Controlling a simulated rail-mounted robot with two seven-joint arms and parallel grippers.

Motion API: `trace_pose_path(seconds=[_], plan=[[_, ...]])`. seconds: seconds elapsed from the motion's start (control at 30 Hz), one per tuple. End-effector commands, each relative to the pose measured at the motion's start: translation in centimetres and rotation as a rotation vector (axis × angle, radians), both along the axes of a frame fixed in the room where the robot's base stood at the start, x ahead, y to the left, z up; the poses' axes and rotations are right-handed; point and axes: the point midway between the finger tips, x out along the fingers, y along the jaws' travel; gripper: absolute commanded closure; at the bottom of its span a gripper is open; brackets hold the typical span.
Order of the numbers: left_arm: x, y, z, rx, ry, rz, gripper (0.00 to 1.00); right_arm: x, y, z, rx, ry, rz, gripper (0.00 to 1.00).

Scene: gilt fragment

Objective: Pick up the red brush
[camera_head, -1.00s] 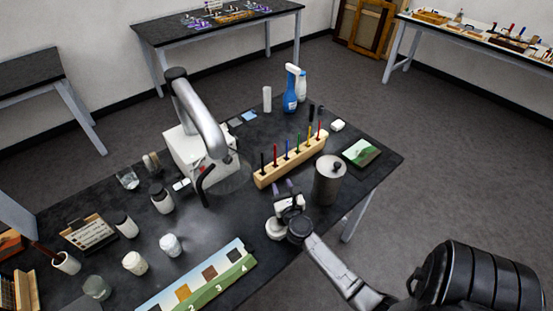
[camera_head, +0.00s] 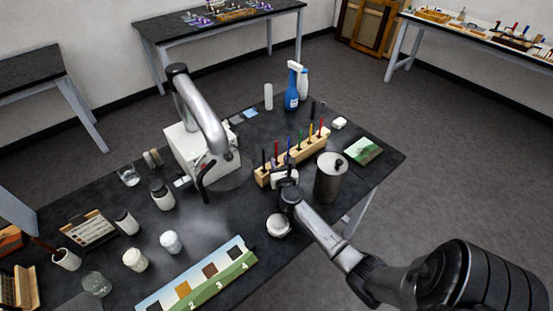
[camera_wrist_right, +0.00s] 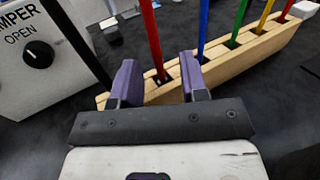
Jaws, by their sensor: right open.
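A wooden brush holder (camera_head: 300,160) stands on the dark table with several upright brushes in a row. A red brush (camera_wrist_right: 151,40) stands second from the left, beside a black one; it also shows in the head view (camera_head: 276,156). Another red-handled brush (camera_wrist_right: 286,12) stands at the far right end of the row. My right gripper (camera_wrist_right: 158,76) is open, with its purple fingers on either side of the second-place red brush in the wrist view. I cannot tell whether they touch it. In the head view my right gripper (camera_head: 284,172) is at the holder's front. My left gripper is not in view.
A white box with a bent metal arm (camera_head: 199,150) stands to the left of the holder. A white round jar (camera_head: 278,226) sits in front. Spray bottles (camera_head: 292,92) stand behind.

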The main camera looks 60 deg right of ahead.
Motion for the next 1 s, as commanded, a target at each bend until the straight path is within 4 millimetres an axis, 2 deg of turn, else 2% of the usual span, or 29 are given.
trace_pose_path(seconds=[0.1,0.23,0.6,1.0], plan=[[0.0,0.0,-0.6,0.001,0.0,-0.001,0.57,1.5,-1.0,-0.3,-0.002,-0.001,0.0,0.6],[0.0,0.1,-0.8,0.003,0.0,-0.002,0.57,2.4,-2.0,-0.3,-0.001,0.0,0.0,0.6],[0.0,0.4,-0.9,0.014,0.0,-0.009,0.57,2.8,-2.5,-0.2,-0.001,0.0,0.001,0.6],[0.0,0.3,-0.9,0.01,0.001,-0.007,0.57,2.8,-2.4,-0.2,-0.001,0.0,0.0,0.98]])
